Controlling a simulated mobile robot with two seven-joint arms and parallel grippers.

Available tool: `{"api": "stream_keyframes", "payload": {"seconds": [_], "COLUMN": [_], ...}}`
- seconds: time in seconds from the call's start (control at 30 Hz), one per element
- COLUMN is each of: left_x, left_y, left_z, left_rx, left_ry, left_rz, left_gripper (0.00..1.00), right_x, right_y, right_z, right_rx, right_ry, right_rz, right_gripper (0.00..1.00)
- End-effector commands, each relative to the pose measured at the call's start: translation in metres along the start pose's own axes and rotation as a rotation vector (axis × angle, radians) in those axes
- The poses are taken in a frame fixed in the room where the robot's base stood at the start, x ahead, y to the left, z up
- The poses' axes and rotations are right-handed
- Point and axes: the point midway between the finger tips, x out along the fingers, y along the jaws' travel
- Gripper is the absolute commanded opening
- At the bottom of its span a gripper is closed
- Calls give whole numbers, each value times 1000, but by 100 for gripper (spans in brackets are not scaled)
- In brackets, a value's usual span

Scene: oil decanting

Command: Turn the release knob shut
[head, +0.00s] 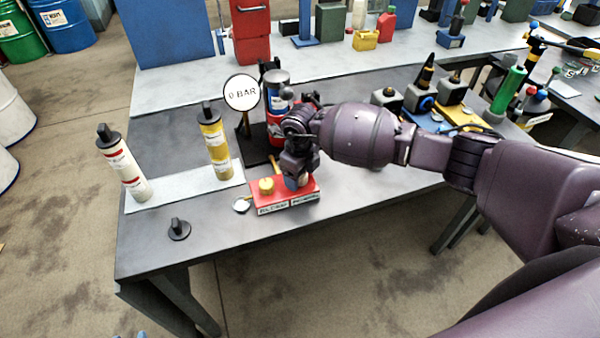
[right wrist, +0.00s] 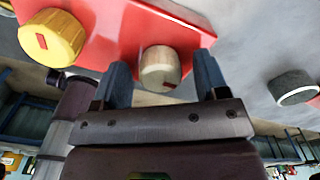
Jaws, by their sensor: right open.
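A red box (head: 287,205) with labels on its front stands near the table's front edge. It carries a yellow knob (head: 266,187) on the left and a cream knob on the right. The labels are too small to read surely, so I cannot tell which is the release knob. In the right wrist view the cream knob (right wrist: 160,68) with a red mark lies between the blue fingertips of my right gripper (right wrist: 162,80), and the yellow knob (right wrist: 50,38) is off to the left. My right gripper is open, with gaps beside the cream knob. My left gripper is out of view.
A gauge (head: 241,93) reading 0 BAR stands behind the box. A yellow cylinder (head: 215,142) and a white cylinder (head: 124,165) stand on a pale mat (head: 185,188) to the left. A black knob-like piece (head: 179,229) lies in front. The front left tabletop is mostly clear.

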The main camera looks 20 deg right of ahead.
Motion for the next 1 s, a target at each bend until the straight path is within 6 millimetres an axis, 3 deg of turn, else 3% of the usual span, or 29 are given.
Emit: {"api": "stream_keyframes", "payload": {"seconds": [0.27, 0.6, 1.0], "left_x": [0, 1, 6], "left_y": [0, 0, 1], "left_z": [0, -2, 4], "left_rx": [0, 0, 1], "left_ry": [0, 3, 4], "left_rz": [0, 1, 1], "left_gripper": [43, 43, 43], "right_x": [1, 1, 2], "right_y": [0, 0, -1], "right_z": [0, 0, 1], "right_rx": [-1, 0, -84], "right_ry": [-1, -1, -2], "right_rz": [0, 0, -2], "right_gripper": [67, 18, 18]}}
